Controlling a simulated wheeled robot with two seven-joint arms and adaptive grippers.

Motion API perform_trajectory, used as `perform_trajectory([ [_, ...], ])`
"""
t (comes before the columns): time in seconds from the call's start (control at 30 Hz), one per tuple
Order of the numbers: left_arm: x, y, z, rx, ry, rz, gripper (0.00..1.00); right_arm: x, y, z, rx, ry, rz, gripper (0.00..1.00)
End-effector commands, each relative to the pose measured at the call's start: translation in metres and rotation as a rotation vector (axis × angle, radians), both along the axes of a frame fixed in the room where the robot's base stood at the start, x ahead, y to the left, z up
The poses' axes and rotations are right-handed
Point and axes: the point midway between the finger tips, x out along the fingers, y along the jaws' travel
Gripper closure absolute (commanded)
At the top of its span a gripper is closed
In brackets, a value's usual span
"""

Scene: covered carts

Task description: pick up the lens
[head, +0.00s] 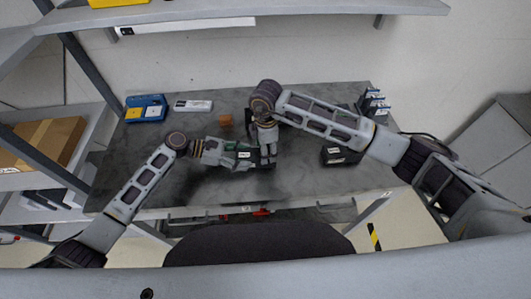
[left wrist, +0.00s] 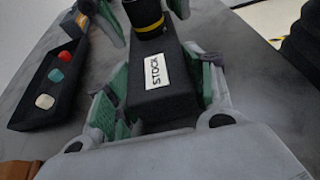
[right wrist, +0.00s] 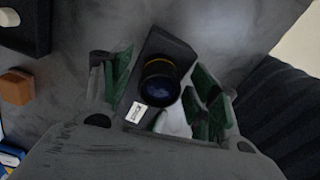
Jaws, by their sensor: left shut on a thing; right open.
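The lens (left wrist: 146,18) is a black cylinder with a yellow ring, at the far end of a black block (left wrist: 160,106) labelled STOCK. In the right wrist view the lens (right wrist: 160,82) faces the camera with dark blue glass, and the block (right wrist: 165,45) shows behind it. My left gripper (head: 244,156) is shut on the black block, with green-padded fingers along both sides. My right gripper (head: 266,148) is open, its fingers apart on either side of the lens. In the head view the grippers mostly hide the lens.
A black tray (left wrist: 48,92) with red, white and green pieces lies nearby. A brown block (head: 225,120), a blue case (head: 146,107) and a white labelled box (head: 193,105) stand at the back left. A black box (head: 341,155) sits right. The table's front left is clear.

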Motion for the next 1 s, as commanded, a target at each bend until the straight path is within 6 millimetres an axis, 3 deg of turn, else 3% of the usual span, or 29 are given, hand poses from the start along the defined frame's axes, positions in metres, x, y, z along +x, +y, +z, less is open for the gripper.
perform_trajectory([
  [0.27,0.0000,0.0000,0.0000,0.000,0.000,0.000,0.71,-0.0001,0.0002,0.0004,0.000,0.000,0.000,0.40],
  [0.7,0.0000,0.0000,0.0000,0.000,0.000,0.000,0.71,-0.0001,0.0002,0.0005,0.000,0.000,0.000,0.93],
  [1.0,0.0000,0.0000,0.0000,0.000,0.000,0.000,0.71,0.0002,0.0002,0.0024,0.000,-0.001,0.000,0.93],
])
